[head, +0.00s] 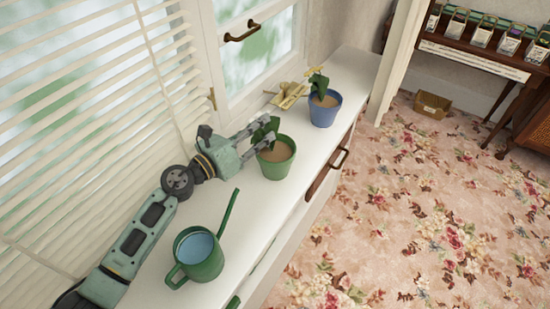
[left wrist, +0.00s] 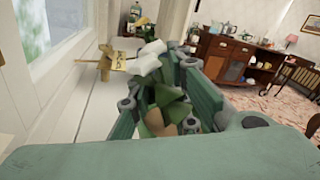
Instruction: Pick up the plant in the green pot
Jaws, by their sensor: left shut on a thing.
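The green pot (head: 277,163) stands upright on the white windowsill counter, with brown soil and a dark green leafy plant (head: 265,129) at its far left side. My left gripper (head: 264,132) reaches in from the left above the pot's rim, its fingers shut around the plant's leaves. In the left wrist view the green leaves (left wrist: 172,98) show between the fingers, with some brown soil below. The pot's base seems to rest on the counter. My right gripper is not in view.
A green watering can (head: 201,262) with water stands nearer on the counter, its spout pointing toward the pot. A blue pot (head: 325,108) with a yellow-flowered plant stands beyond. A small wooden figure (head: 287,95) lies by the window. Blinds (head: 80,110) flank my left arm.

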